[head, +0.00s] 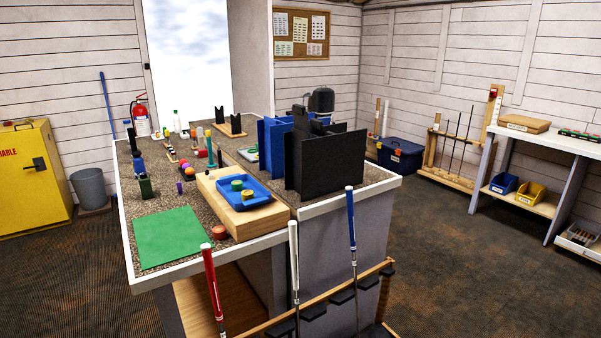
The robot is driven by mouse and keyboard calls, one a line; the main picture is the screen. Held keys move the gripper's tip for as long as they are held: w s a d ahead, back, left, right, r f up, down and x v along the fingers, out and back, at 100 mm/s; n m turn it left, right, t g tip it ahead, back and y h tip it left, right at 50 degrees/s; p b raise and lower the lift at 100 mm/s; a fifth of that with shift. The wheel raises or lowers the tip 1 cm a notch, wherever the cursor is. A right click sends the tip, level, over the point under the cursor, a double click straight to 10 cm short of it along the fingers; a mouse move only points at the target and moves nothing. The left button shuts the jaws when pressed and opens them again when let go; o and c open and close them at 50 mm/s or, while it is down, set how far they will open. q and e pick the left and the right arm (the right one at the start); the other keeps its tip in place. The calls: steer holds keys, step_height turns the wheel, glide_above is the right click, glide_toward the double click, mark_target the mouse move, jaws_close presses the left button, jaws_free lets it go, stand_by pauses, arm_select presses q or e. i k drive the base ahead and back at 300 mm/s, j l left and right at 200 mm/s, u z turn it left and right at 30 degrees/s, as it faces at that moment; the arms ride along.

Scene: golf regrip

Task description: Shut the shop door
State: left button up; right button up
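The doorway (188,60) in the back wall is open, with bright cloudy sky showing through it. A plain pale panel (250,60) stands at the right side of the opening, at an angle to the back wall. It looks like the shop door swung inward. Its lower part is hidden behind the workbench, and no handle can be made out on it. Neither of my grippers is in view.
A cluttered workbench (165,252) fills the middle, with golf clubs (294,255) racked at its front. A yellow cabinet (30,185), grey bin (90,188) and fire extinguisher (140,115) stand left of the doorway. Floor (440,250) is clear at right.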

mark_target(250, 28)
steer(key=i+l+z, duration=0.3)
steer(key=l+z, duration=0.15)
steer(key=i+l+z, duration=1.05)
steer(key=i+z, duration=0.3)
steer(key=i+u, duration=0.15)
steer(key=i, duration=0.45)
steer(key=i+l+u, duration=0.15)
steer(key=i, duration=0.5)
steer(key=i+l+u, duration=0.15)
steer(key=i, duration=0.45)
steer(key=i+j+u, duration=0.2)
steer(key=i+u, duration=0.25)
steer(key=i+j+u, duration=0.1)
steer(key=i+u, duration=0.2)
steer(key=u, duration=0.15)
steer(key=i+u, duration=0.45)
steer(key=i+l+u, duration=0.25)
steer(key=u, duration=0.15)
steer(key=i+j+u, duration=0.1)
steer(key=i+u, duration=0.2)
steer(key=i, duration=0.8)
steer(key=i+l+u, duration=0.15)
steer(key=i+u, duration=0.15)
steer(key=i, duration=1.3)
steer(key=i+l+u, duration=0.15)
steer(key=i, duration=0.4)
steer(key=i+l, duration=0.1)
steer(key=i, duration=0.45)
steer(key=i+l+u, duration=0.15)
steer(key=i, duration=0.35)
